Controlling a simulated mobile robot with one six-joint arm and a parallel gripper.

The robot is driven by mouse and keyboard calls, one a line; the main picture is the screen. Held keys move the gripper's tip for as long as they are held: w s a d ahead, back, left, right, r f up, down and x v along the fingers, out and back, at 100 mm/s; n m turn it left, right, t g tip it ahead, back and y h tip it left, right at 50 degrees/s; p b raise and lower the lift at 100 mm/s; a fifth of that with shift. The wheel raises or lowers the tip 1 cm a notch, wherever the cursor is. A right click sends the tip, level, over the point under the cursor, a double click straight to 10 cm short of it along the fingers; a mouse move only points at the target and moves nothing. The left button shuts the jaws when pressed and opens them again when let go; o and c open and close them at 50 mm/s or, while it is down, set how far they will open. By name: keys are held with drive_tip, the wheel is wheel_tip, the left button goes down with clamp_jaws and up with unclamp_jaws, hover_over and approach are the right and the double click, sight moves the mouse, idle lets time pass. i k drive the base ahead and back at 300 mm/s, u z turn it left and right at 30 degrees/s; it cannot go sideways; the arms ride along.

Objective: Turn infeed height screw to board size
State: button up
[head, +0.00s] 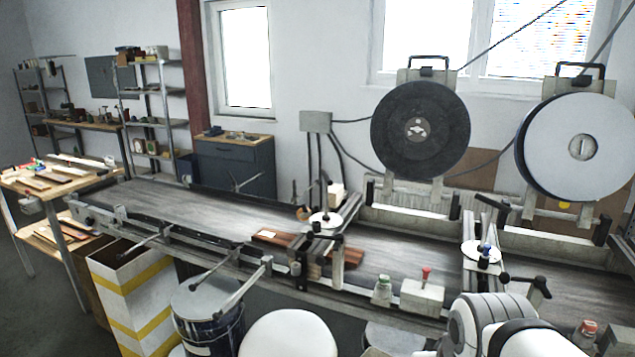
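A height screw with a pale round dial (325,221) tops the left metal bridge (337,262) over the conveyor belt (190,209). Reddish-brown boards (282,239) lie on the belt at this bridge, partly hidden by its frame. No label shows which of the two is the infeed screw. My pale arm links show at the bottom right, below the right dial. My gripper is not in view.
Two large discs, one dark (420,129) and one pale (575,147), stand behind the belt. A paint bucket (208,315) and striped bin (130,299) stand below.

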sight(327, 217)
drive_tip(key=i, duration=1)
drive_tip(key=u, duration=0.05)
